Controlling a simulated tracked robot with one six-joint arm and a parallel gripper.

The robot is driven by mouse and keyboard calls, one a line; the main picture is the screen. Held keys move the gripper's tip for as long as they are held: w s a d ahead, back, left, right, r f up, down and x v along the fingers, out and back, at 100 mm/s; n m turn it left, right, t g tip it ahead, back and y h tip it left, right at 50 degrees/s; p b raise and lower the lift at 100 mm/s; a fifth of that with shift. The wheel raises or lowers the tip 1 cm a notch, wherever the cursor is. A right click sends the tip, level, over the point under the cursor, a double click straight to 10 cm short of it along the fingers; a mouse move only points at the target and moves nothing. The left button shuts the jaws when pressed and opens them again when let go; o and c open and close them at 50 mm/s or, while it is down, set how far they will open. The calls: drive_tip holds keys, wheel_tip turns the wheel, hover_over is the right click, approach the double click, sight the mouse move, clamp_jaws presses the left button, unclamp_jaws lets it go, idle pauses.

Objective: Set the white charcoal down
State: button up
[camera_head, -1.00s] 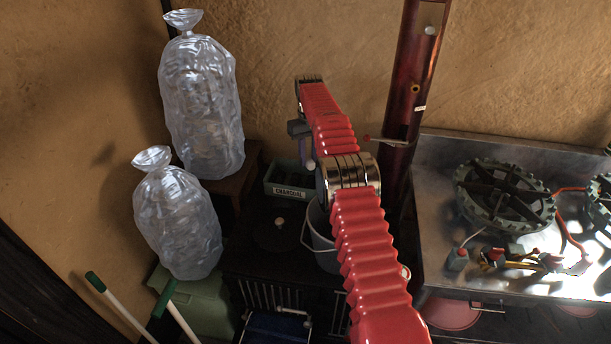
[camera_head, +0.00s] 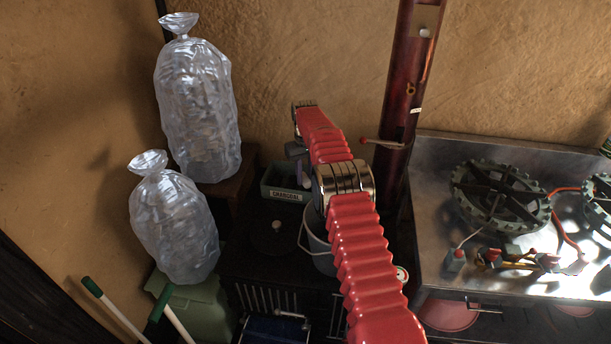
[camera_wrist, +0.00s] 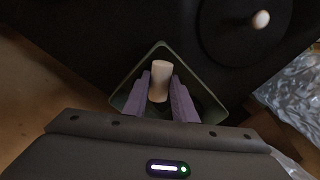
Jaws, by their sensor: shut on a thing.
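The white charcoal (camera_wrist: 159,80) is a short pale cylinder in the wrist view. My gripper (camera_wrist: 160,90) is shut on it, with a purple-grey finger on each side. Beneath them is the green box labelled CHARCOAL (camera_head: 283,193), whose rim (camera_wrist: 128,88) surrounds the fingers in the wrist view. In the head view one finger shows at the box opening, and the charcoal is hidden. I cannot tell whether the charcoal touches the box floor.
The box stands on a dark stove top with a round knobbed lid (camera_head: 275,240) and a grey bucket (camera_head: 318,242) nearby. Clear plastic bags (camera_head: 198,105) stand at left. A dark red pipe (camera_head: 405,90) rises at right beside a metal counter (camera_head: 440,215).

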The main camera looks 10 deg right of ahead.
sight(305, 177)
drive_tip(key=shift+f, duration=0.6)
drive_tip(key=o, duration=1)
drive_tip(key=shift+o, duration=0.2)
wheel_tip(305, 177, up, 13)
drive_tip(key=shift+r, duration=0.15)
idle(0.3)
drive_tip(key=shift+r, duration=0.1)
idle(0.5)
